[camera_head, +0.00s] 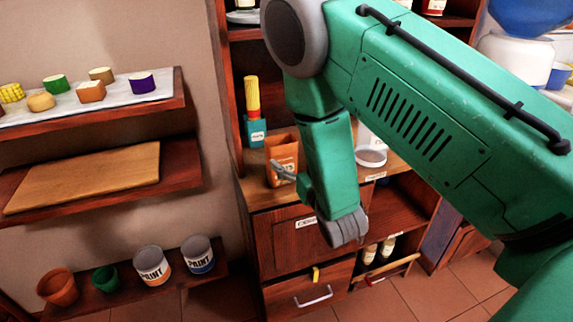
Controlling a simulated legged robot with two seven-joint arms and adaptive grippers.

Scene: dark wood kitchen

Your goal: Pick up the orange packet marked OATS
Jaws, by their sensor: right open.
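The orange packet (286,151) with dark lettering stands upright on the wooden counter of the cabinet. Its label is partly covered, so I cannot read it fully. My right gripper (287,174) is at the end of the green arm that comes in from the right. A grey finger of it shows in front of the packet's lower part. The gripper is open, and most of it is hidden behind my arm. I cannot tell whether the finger touches the packet. My left gripper is out of view.
A white bowl (371,157) is on the counter to the right, beyond my arm. Wall shelves at left hold a cutting board (85,178) and paint cans (152,265).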

